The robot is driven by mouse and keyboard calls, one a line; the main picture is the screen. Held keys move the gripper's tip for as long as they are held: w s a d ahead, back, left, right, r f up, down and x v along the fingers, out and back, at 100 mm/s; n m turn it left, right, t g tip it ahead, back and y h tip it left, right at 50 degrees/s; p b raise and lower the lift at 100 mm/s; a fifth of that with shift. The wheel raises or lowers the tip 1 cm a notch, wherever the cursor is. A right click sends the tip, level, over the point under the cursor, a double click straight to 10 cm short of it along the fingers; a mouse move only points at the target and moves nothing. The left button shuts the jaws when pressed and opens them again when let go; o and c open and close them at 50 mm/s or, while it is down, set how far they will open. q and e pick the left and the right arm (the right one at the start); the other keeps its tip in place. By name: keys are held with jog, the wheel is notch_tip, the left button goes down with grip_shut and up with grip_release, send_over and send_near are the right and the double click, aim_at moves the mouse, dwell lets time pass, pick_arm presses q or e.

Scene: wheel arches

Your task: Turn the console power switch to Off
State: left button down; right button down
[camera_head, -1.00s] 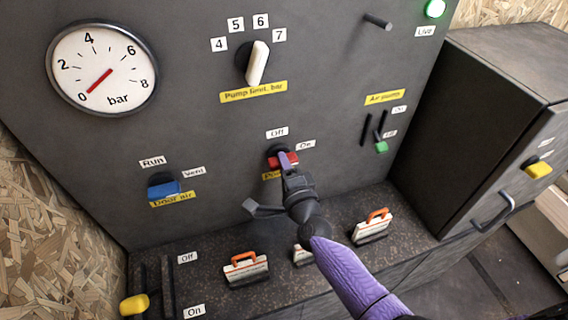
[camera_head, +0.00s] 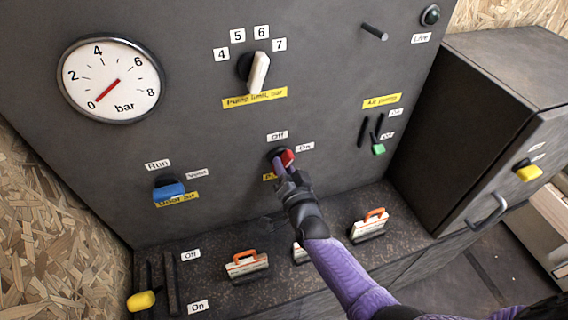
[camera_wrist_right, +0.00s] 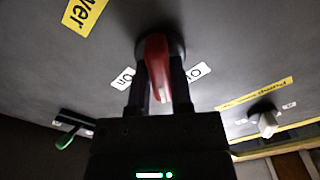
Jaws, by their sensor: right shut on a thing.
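The red power switch (camera_head: 287,157) sits on the grey console panel, below the Off label (camera_head: 277,136) and left of the On label (camera_head: 305,147). My right gripper (camera_head: 280,163) is shut on its red handle, and its arm hides most of the yellow label below. In the right wrist view the red handle (camera_wrist_right: 157,68) stands between the two dark fingers of my right gripper (camera_wrist_right: 160,85). There the handle points neither squarely at On nor at Off; its exact setting is hard to tell. The live lamp (camera_head: 431,15) at the top right is dark. My left gripper is out of view.
A green-tipped air pump lever (camera_head: 378,149) is to the right. Orange-handled tags (camera_head: 246,264) stand on the ledge below. A dial gauge (camera_head: 111,80) reads near 0.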

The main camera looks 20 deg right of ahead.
jog(key=n, duration=0.2)
jog(key=shift+n, duration=0.4)
jog(key=n+p, duration=0.1)
jog(key=n, duration=0.2)
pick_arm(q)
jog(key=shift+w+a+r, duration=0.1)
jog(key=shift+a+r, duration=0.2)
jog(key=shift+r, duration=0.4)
pick_arm(e)
jog(key=shift+n, duration=0.8)
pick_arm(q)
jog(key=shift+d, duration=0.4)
